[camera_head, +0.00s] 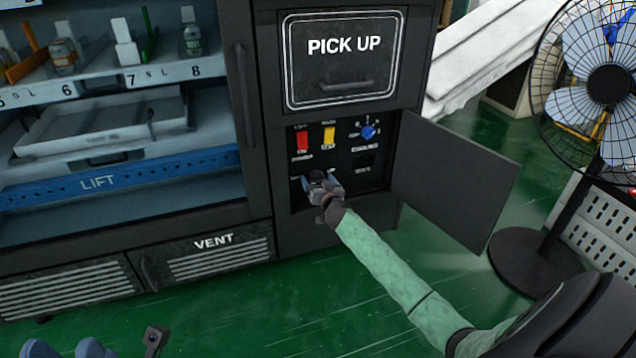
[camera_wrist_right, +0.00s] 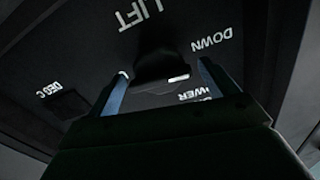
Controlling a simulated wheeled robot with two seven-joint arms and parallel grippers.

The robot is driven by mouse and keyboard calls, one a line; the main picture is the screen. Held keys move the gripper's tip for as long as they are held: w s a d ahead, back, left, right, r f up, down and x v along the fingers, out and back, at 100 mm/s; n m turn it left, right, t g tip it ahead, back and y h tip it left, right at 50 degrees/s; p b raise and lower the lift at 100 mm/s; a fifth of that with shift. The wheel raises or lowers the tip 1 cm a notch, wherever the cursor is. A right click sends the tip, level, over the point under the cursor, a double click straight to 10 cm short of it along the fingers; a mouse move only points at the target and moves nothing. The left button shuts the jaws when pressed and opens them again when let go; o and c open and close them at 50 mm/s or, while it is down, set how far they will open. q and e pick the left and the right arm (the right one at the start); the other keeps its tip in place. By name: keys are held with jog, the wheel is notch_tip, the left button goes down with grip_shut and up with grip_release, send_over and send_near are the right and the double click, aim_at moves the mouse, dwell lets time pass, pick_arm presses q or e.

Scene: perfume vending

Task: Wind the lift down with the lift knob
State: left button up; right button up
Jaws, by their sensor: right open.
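The dark lift knob (camera_wrist_right: 163,62) shows in the right wrist view under the word LIFT, with DOWN to its right. A short white mark shows near its lower right edge. My right gripper (camera_wrist_right: 160,88) is open, its two blue-grey fingers spread to either side of the knob; I cannot tell whether they touch it. In the head view my right gripper (camera_head: 318,183) is at the lower left of the control panel and hides the knob. The lift (camera_head: 190,161), a blue beam marked LIFT, sits low in the cabinet. My left gripper (camera_head: 68,349) is partly cut off at the bottom left edge.
The panel's door (camera_head: 455,185) stands open to the right of my right forearm. A red switch (camera_head: 302,140), a yellow switch (camera_head: 329,135) and a blue dial (camera_head: 368,132) are above the gripper. A fan (camera_head: 608,85) stands at the right. Green floor lies clear in front.

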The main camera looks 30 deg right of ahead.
jog(key=shift+w, duration=0.25)
jog(key=c, duration=1)
jog(key=shift+o, duration=0.2)
